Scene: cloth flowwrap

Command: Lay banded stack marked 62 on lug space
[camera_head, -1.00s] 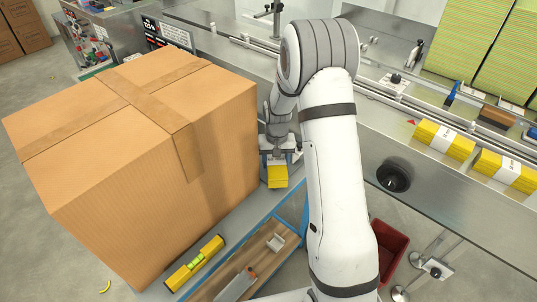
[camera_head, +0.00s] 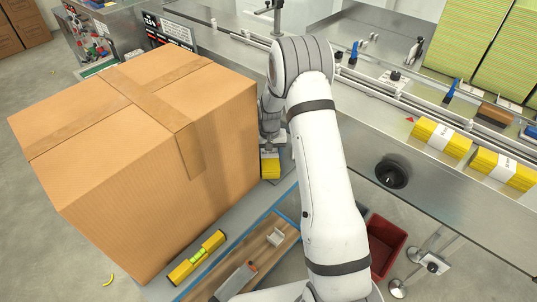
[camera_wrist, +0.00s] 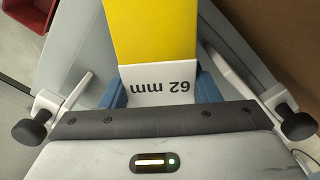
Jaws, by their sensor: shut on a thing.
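The banded stack marked 62 (camera_wrist: 158,30) is a yellow block with a white band reading "62 mm", upside down in the wrist view. My gripper (camera_wrist: 160,88) is shut on it, with blue fingertips at both sides of the band. In the head view the yellow stack (camera_head: 270,168) hangs below my gripper (camera_head: 269,148), close to the right side of the large carton. A grey surface lies under it; I cannot tell whether they touch. The conveyor (camera_head: 405,103) runs behind and right of my arm. I cannot make out which gap is the lug space.
The large carton (camera_head: 140,140) fills the left. Yellow banded stacks (camera_head: 440,138) lie on the line at right. A black knob (camera_head: 391,174) sticks out of the machine front. A yellow level (camera_head: 197,257), a wooden tray (camera_head: 240,262) and a red bin (camera_head: 384,246) are in front.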

